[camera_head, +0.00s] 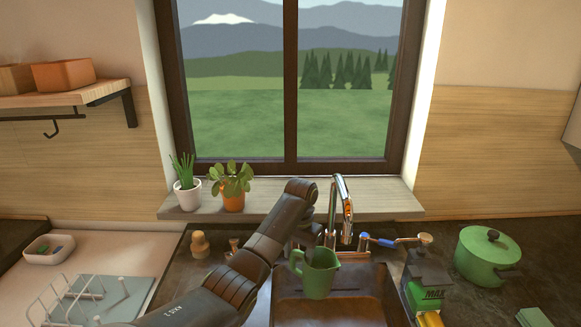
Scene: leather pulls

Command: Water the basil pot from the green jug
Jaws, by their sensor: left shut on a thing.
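The green jug (321,276) hangs upright over the sink basin (330,312), under the tap's side. My left gripper (300,247) is shut on the jug at its left, by the handle, and partly covers it. The jug's contents cannot be made out. A leafy plant in an orange pot (233,202), likely the basil, stands on the window sill, to the left of and beyond the gripper. My right gripper is not in view.
A white pot with spiky leaves (187,195) stands beside the orange pot on the sill (280,202). The chrome tap (345,205) rises close to the jug's right.

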